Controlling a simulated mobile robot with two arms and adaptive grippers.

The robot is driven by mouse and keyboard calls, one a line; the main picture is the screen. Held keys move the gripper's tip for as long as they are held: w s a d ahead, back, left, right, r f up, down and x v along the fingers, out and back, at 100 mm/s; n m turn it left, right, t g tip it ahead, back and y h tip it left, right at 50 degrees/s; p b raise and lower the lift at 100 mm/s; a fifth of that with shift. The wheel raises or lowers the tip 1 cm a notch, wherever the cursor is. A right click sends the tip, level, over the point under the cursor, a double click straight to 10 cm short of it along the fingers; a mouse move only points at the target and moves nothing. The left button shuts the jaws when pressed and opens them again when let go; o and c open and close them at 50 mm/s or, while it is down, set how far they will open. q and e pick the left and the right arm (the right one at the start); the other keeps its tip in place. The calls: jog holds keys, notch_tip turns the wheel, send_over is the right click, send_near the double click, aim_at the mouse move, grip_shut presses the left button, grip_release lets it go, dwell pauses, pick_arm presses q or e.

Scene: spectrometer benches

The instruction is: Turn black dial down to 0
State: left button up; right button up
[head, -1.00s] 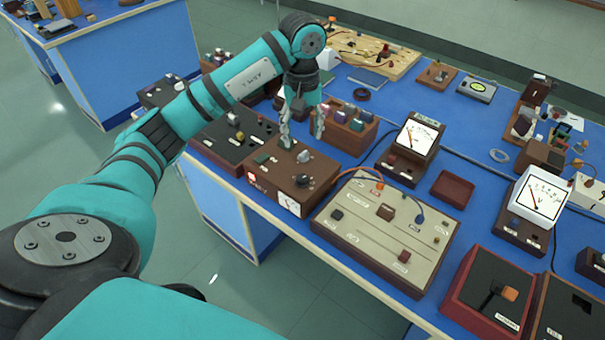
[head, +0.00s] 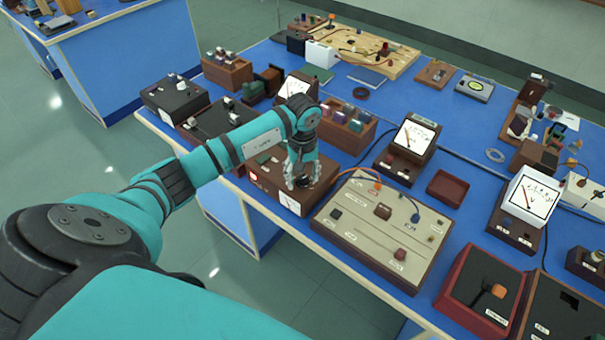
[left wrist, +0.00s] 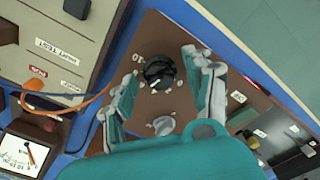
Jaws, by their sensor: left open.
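The black dial (left wrist: 160,70) sits on top of a brown wooden box (head: 262,178); it also shows in the head view (head: 303,182). In the left wrist view it is a round knob with a pale pointer mark, and small white labels lie around it. My left gripper (head: 302,177) points down over the box with its fingers open. In the left wrist view one finger is on each side of the dial, with gaps left and right. I cannot tell whether the fingertips reach below the dial's top. My right gripper is not in view.
A grey knob (left wrist: 164,125) stands on the same box near the dial. A beige circuit board (head: 350,222) with orange and blue leads lies right beside the box. A wooden rack (head: 350,128) and a meter (head: 410,145) stand behind. The bench's front edge is close.

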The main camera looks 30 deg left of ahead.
pick_arm(q)
jog(key=shift+c, duration=0.4)
grip_shut()
